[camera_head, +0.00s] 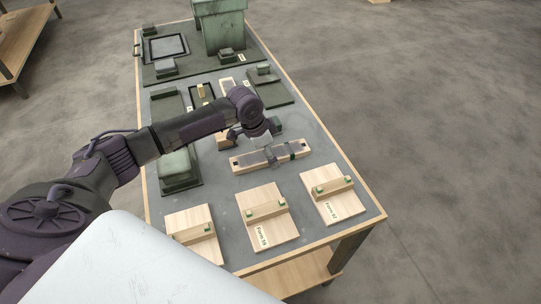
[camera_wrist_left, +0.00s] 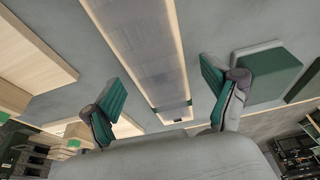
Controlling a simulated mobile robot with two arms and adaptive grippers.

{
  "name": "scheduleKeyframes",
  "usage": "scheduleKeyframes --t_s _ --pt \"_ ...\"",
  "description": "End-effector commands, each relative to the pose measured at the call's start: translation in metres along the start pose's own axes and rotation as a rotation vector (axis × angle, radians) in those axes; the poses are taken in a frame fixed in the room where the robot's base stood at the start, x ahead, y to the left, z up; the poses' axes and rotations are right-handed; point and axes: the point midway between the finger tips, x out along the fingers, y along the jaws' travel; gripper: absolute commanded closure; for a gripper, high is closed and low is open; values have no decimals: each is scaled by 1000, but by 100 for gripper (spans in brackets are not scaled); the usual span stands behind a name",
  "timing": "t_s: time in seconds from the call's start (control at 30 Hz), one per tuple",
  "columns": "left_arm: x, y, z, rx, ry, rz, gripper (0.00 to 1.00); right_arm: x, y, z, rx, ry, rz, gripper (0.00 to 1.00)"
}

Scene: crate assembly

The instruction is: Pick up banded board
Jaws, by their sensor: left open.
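The banded board (camera_head: 240,163) is a long pale wooden piece with grey bands and a dark green band, lying on the grey table top in the head view. In the left wrist view the banded board (camera_wrist_left: 146,50) runs lengthwise between my fingers. My left gripper (camera_head: 266,143) is over the middle of the board; its green-padded fingers (camera_wrist_left: 166,98) are spread, one on each side with a gap to the board. How high the fingertips are above the table is hard to tell. The gripper hides part of the board. My right gripper is not in view.
Several wooden form plates, such as this one (camera_head: 266,196), lie along the table's front. A green block (camera_head: 178,168) stands to the left, beneath my arm. Green trays (camera_head: 160,73) and a tall green fixture (camera_head: 220,25) are at the back. Clear table lies right of the board.

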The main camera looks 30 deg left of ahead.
Motion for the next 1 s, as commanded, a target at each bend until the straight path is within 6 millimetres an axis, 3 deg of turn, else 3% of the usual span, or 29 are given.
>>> scheduleKeyframes --t_s 0.07,0.5,0.77,1.0 --pt "0 0 0 0 0 0 14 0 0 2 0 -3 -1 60" --pt "-1 0 0 0 1 0 82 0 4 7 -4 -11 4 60" --pt "-2 0 -1 0 1 -1 83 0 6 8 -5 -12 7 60" --pt "-21 -1 -7 0 4 -2 83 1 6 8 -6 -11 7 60"
